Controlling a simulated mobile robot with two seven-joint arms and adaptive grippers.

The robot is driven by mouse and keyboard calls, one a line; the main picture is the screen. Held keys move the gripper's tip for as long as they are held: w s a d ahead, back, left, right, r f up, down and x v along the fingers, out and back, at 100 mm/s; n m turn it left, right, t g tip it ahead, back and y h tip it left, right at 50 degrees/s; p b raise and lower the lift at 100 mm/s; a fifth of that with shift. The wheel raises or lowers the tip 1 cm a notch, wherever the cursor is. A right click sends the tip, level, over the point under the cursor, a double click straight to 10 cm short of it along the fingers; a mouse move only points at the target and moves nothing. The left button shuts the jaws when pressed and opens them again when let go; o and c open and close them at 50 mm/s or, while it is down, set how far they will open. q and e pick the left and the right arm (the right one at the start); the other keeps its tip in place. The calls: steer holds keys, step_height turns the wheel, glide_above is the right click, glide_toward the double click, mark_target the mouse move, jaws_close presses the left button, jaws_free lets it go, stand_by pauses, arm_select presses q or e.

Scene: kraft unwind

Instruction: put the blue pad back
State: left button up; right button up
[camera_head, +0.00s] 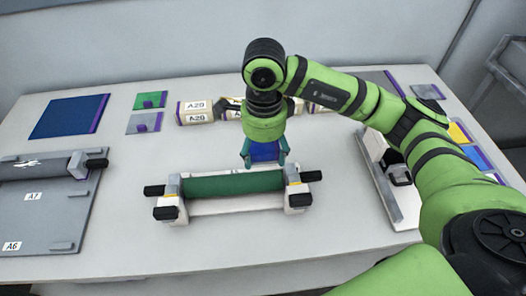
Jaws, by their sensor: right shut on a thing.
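My right gripper (264,163) points down just behind the green roll, near the middle of the table. Its teal fingers are shut on a small blue pad (264,151), which shows between them. The gripper hides part of the pad, and I cannot tell whether the pad touches the table. A large dark blue panel (66,117) with a purple edge lies at the back left. Another blue piece (477,156) lies at the right, below a yellow one (458,132). My left gripper is not in view.
The green roll (232,184) rests in a white stand with black knobs in front of the gripper. Boxes labelled A20 (194,112) stand behind. Green (150,100) and grey (144,123) pads lie back left. A grey board (40,215) is left; a white tray (399,212) is right.

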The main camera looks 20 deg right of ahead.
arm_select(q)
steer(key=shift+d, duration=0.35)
arm_select(e)
steer(key=shift+d, duration=0.1)
